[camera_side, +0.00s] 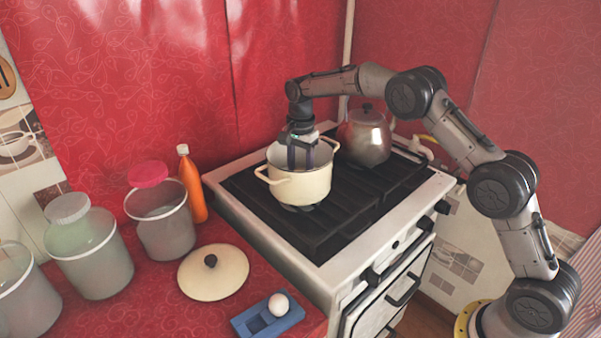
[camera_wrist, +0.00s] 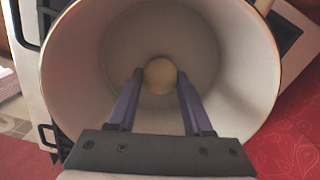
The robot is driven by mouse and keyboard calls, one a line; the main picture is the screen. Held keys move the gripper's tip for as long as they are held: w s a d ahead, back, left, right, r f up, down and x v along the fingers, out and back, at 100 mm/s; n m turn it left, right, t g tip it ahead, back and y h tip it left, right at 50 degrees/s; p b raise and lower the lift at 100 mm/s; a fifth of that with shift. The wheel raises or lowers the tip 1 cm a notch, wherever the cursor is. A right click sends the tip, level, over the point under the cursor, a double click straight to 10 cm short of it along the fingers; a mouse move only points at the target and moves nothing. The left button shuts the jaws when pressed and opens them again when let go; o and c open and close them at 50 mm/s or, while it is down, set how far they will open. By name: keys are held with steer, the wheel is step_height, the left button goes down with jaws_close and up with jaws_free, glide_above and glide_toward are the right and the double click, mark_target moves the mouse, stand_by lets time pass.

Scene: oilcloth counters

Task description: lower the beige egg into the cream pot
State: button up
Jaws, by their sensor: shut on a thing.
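The cream pot (camera_side: 302,186) stands on the stove, open at the top with a handle on each side. My gripper (camera_side: 302,163) points straight down into the pot's mouth, its fingertips hidden behind the near wall in the side view. In the wrist view, my gripper (camera_wrist: 160,80) is shut on the beige egg (camera_wrist: 160,75), which sits between the fingertips over the pot's inside (camera_wrist: 225,70). The gap between egg and pot floor cannot be told. The egg is hidden in the side view.
A metal kettle (camera_side: 365,138) stands just behind the pot on the stove. A cream lid (camera_side: 225,275), a white egg (camera_side: 278,304) in a blue holder (camera_side: 285,322), an orange bottle (camera_side: 191,187) and several jars are on the red counter. The pot's walls surround the fingers.

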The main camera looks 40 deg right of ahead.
steer(key=o, duration=0.9)
